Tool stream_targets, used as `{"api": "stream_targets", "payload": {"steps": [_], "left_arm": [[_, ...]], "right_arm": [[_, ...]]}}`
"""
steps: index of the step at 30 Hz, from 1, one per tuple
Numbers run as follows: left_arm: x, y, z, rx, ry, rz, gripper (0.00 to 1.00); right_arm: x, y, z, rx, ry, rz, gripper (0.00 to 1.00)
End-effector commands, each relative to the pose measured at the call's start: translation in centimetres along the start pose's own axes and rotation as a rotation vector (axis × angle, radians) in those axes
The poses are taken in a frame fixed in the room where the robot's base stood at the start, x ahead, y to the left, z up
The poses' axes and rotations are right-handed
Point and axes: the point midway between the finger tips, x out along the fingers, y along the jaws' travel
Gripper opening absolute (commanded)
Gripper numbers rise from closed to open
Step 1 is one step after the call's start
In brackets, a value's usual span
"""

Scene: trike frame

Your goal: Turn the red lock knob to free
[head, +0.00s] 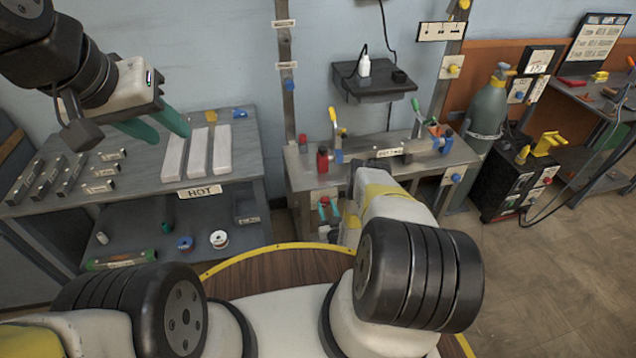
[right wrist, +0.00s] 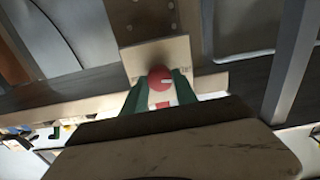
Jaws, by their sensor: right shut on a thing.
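The red lock knob (right wrist: 160,78) sits on a pale label plate (right wrist: 150,55) with partly readable lettering. A small white mark on the knob points to the right in the right wrist view. My right gripper (right wrist: 158,92) has its green fingers on both sides of the knob and is shut on it. In the head view this gripper (head: 329,209) is below the front edge of the middle bench, with a bit of red between its fingers. My left gripper (head: 156,126) is open and empty, raised above the left table.
The middle bench (head: 300,178) carries clamps and a red bottle (head: 322,158). A gas cylinder (head: 488,110) and a black welder (head: 500,178) stand right. Floor at right is clear.

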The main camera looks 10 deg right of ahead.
Motion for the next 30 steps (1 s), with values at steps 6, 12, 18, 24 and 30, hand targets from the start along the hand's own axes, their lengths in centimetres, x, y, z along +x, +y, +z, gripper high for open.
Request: {"api": "stream_targets", "payload": {"steps": [6, 12, 18, 24, 30], "left_arm": [[0.0, 0.0, 0.0, 0.0, 0.0, 0.0, 0.36], [0.0, 0.0, 0.0, 0.0, 0.0, 0.0, 0.36], [0.0, 0.0, 0.0, 0.0, 0.0, 0.0, 0.36], [0.0, 0.0, 0.0, 0.0, 0.0, 0.0, 0.36], [0.0, 0.0, 0.0, 0.0, 0.0, 0.0, 0.36]], "right_arm": [[-0.22, 0.02, 0.2, -0.115, -0.005, 0.0, 0.0], [-0.22, 0.01, 0.2, -0.172, -0.005, 0.001, 0.0], [-0.23, 0.04, 0.2, -0.191, -0.005, 0.001, 0.0], [-0.23, 0.04, 0.21, -0.193, -0.005, 0.001, 0.0], [-0.22, 0.03, 0.2, -0.192, -0.005, 0.001, 0.48]]}}
